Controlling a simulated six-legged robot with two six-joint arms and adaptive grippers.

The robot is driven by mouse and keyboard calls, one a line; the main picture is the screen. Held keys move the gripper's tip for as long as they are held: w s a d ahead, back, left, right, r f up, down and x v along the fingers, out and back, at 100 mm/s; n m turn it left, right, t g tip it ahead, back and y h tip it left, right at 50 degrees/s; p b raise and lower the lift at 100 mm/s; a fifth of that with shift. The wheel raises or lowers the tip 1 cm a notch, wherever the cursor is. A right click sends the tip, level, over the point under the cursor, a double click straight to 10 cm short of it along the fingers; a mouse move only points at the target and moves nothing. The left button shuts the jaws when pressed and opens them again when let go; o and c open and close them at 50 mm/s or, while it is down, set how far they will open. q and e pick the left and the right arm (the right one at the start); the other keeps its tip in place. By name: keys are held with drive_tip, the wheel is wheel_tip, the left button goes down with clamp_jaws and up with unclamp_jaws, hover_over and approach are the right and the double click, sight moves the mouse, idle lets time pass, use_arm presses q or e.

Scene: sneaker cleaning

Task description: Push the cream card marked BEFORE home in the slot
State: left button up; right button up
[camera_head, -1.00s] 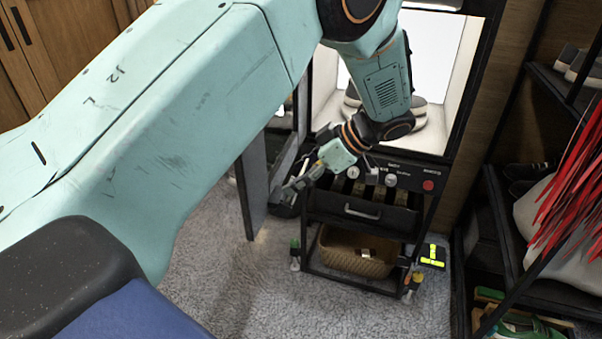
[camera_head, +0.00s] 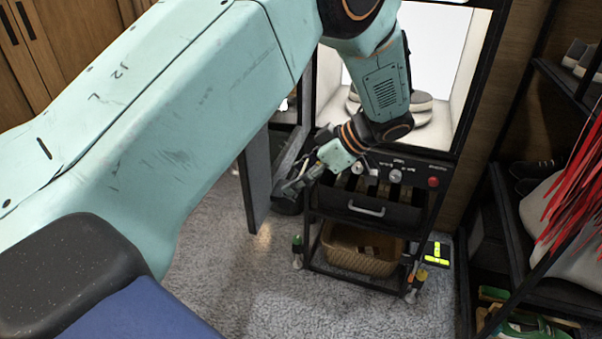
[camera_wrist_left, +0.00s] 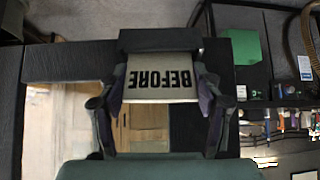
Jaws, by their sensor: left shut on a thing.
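The cream card marked BEFORE (camera_wrist_left: 160,78) shows in the left wrist view, upside down in the picture, between the two fingers of my left gripper (camera_wrist_left: 160,105). The gripper is shut on it. The card's far edge meets a dark block (camera_wrist_left: 160,40), which looks like the slot piece; how deep the card sits in it cannot be told. In the head view my left gripper (camera_head: 292,187) is at the left side of the black cart, by the open dark door panel (camera_head: 256,180); the card is too small to make out there. My right gripper is not in view.
A black cart (camera_head: 367,210) with knobs and a red button stands below a lit white booth (camera_head: 455,70) holding sneakers. A wicker basket (camera_head: 350,262) sits on its lower shelf. A shoe rack (camera_head: 520,200) stands at the right. Carpet in front is clear.

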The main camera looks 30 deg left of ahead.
use_arm(q)
drive_tip(key=o, duration=1)
drive_tip(key=v, duration=1.2)
drive_tip(key=shift+f, duration=0.1)
drive_tip(key=x, duration=1.2)
drive_tip(key=shift+d+r+p, duration=0.15)
drive_tip(key=shift+r+p, duration=0.2)
drive_tip(key=shift+r, duration=0.05)
drive_tip(key=shift+f, duration=0.1)
